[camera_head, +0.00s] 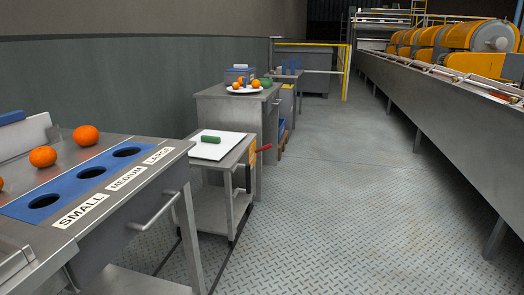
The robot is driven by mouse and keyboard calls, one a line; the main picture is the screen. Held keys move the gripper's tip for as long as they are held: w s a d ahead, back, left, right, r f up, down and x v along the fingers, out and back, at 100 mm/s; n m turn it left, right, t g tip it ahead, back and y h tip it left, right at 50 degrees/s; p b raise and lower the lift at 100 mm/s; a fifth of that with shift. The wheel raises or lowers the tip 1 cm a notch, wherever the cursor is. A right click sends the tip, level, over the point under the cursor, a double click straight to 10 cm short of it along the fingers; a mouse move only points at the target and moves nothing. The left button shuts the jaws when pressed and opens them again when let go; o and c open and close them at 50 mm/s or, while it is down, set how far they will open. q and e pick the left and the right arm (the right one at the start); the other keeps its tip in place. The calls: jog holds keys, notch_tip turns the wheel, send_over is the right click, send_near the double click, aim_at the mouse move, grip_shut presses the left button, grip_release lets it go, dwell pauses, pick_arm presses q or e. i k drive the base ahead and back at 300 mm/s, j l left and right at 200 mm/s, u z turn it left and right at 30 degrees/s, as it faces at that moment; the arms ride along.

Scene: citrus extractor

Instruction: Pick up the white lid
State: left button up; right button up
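I cannot tell for certain which thing is the white lid. A flat white square piece (216,151) lies on top of a small metal cart at the middle left. A short green cylinder (210,139) lies on it; I cannot tell if it is attached. A white upright panel (25,138) stands at the far left on the sorting table, with a blue piece (11,117) at its top. Neither of my grippers is in view.
The sorting table (150,185) has a blue strip with holes and several oranges (86,135). A cabinet behind holds a white plate (235,91) with oranges. Free floor (340,200) lies between these and the long conveyor (430,110).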

aim_at(213, 145)
jog(key=i+l+z, duration=0.45)
jog(key=i+z, duration=0.2)
jog(key=i, duration=0.15)
jog(key=i+z, duration=0.35)
jog(key=i+l+u, duration=0.2)
jog(key=i, duration=0.3)
jog(key=i+l+u, duration=0.2)
jog(key=i, duration=0.35)
jog(key=i+l+u, duration=0.2)
jog(key=i, duration=0.3)
jog(key=i+l+u, duration=0.1)
jog(key=u, duration=0.35)
jog(key=i+l+u, duration=0.25)
jog(key=u, duration=0.25)
jog(key=i+l+u, duration=0.2)
jog(key=u, duration=0.25)
jog(key=l, duration=0.1)
